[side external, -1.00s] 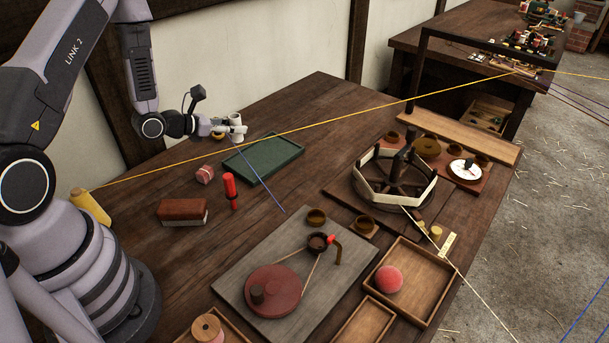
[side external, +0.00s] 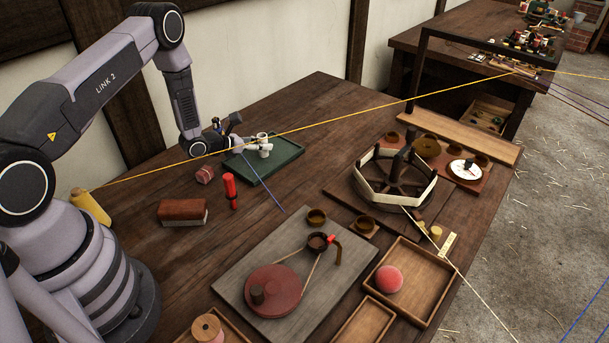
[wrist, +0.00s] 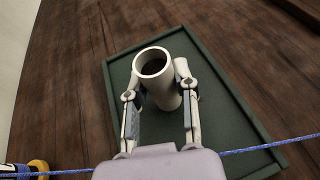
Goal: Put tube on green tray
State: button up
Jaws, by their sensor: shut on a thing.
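The tube (wrist: 166,84) is white and hollow, and it stands nearly upright between my fingers in the wrist view. It also shows small in the side view (side external: 262,138). My gripper (wrist: 160,100) is shut on the tube; in the side view, my gripper (side external: 258,147) is over the green tray (side external: 287,161). The green tray also fills much of the wrist view (wrist: 232,142), with the tube over its surface. I cannot tell whether the tube's base touches the tray; the lower part is partly hidden by my fingers.
A yellow cord (side external: 330,122) stretches across above the table, and a blue cord (side external: 265,185) runs near the tray. A wooden reel (side external: 395,185) stands to the right.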

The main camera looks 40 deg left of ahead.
jog(key=o, duration=0.8)
jog(key=shift+f, duration=0.1)
